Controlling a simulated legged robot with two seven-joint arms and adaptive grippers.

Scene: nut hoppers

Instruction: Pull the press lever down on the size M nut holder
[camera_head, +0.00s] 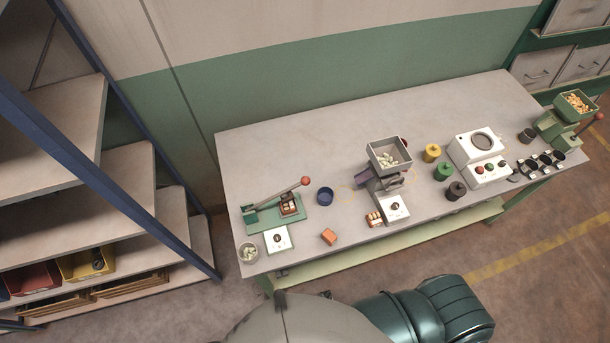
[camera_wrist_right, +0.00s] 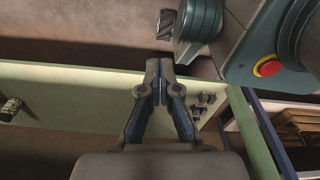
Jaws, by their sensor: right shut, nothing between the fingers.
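Three nut stations stand on the grey workbench (camera_head: 290,150) in the head view. The left one has a green base (camera_head: 262,218) and a press lever (camera_head: 275,195) slanting up to the right to a red ball. The middle one has a grey hopper (camera_head: 389,154) of pale nuts, with a red ball partly hidden behind it. The right one has a green hopper (camera_head: 576,103) of orange-brown nuts and a red-balled lever (camera_head: 589,124). I cannot read which is size M. My right gripper (camera_wrist_right: 159,68) is shut and empty in the wrist view, away from any lever.
White control boxes (camera_head: 278,239), a blue cup (camera_head: 325,196), an orange block (camera_head: 329,236), a glass of nuts (camera_head: 248,253) and yellow, green and black canisters (camera_head: 443,172) stand on the bench. A blue-framed shelf rack (camera_head: 100,150) is at left. The bench's back strip is clear.

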